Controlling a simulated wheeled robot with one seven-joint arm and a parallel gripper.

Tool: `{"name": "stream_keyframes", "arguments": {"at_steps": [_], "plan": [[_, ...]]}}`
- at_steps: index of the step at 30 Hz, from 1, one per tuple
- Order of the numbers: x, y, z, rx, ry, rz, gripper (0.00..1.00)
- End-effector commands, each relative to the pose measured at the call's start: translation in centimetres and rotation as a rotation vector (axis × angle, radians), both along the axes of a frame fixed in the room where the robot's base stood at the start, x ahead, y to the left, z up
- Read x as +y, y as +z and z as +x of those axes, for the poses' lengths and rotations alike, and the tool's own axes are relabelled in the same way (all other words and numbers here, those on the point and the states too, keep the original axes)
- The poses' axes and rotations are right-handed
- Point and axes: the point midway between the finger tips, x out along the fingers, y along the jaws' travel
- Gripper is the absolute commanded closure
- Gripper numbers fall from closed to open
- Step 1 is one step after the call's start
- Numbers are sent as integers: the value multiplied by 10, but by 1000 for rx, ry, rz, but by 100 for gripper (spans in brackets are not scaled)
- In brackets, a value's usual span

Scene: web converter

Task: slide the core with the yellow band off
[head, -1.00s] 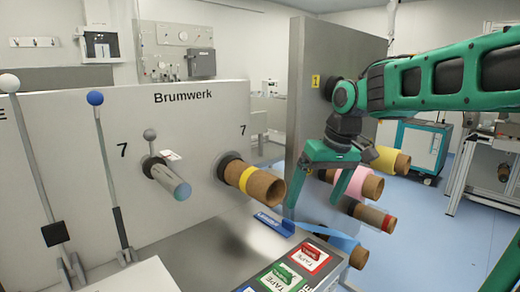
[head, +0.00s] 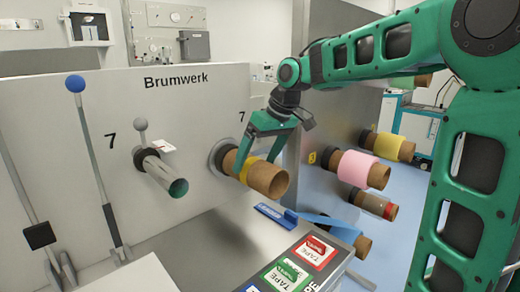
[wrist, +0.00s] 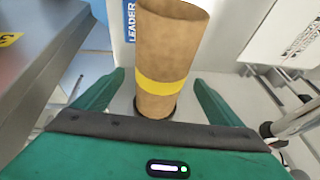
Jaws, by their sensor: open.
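The brown cardboard core (head: 268,181) with the yellow band sits on the right-hand spindle of the grey Brumwerk panel, its open end pointing out. My gripper (head: 258,160) is at this core, with its green fingers around the banded part. In the wrist view the core (wrist: 172,45) stands between the two fingers, with a visible gap on each side. The yellow band (wrist: 160,87) lies about level with the fingers. My gripper is open. The spindle inside the core is hidden.
A bare metal spindle (head: 165,175) with a small lever is to the left. Pink (head: 355,168), yellow (head: 388,146) and other rolls project from a metal panel to the right. A shelf below holds tape boxes (head: 314,252) and a blue Leader block (head: 277,217).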

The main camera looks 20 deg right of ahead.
Motion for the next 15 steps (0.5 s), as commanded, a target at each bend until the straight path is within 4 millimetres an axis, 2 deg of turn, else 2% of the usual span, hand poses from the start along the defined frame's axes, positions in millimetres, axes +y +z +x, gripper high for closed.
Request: {"name": "stream_keyframes", "arguments": {"at_steps": [6,15], "plan": [[8,-28,8,2,1,0,10],[11,-40,13,0,0,-1,10]]}}
